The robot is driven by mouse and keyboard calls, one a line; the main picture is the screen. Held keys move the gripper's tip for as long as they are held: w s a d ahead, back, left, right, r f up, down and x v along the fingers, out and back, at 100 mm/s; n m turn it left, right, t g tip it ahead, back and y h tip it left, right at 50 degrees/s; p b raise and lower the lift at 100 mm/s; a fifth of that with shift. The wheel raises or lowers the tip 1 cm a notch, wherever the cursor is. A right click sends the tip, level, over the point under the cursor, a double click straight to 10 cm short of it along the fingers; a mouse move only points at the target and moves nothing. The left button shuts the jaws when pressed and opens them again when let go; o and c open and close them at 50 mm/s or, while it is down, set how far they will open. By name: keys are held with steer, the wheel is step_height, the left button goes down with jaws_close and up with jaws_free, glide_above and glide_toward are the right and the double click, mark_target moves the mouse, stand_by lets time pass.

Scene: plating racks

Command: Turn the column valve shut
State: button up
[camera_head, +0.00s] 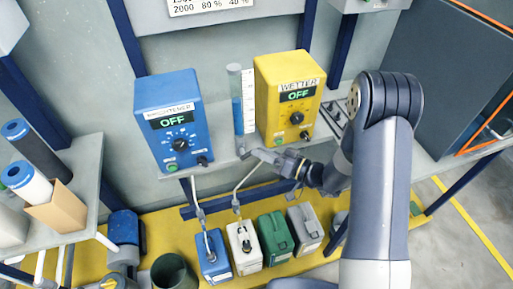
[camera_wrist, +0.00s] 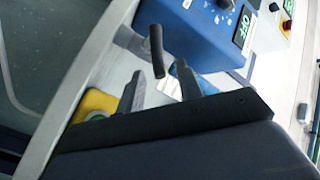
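The clear column (camera_head: 236,98) with blue liquid stands upright between the blue and yellow boxes in the head view. Its valve is small and mostly hidden by my gripper (camera_head: 254,155), which is at the column's foot. In the wrist view, a short black handle (camera_wrist: 155,45), apparently the valve lever, points down between the fingertips of my gripper (camera_wrist: 160,72). The two dark fingers are apart, with light gaps on both sides of the handle's end. I cannot tell whether either finger touches it.
A blue BRIGHTENER box (camera_head: 170,122) and a yellow WETTER box (camera_head: 288,98), both reading OFF, flank the column closely. Below the shelf, several canisters, including a green one (camera_head: 276,238), stand on a yellow platform. A side shelf (camera_head: 85,190) holds rolls at left.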

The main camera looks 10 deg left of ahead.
steer(key=shift+x, duration=1.25)
steer(key=shift+c, duration=0.3)
jaws_close()
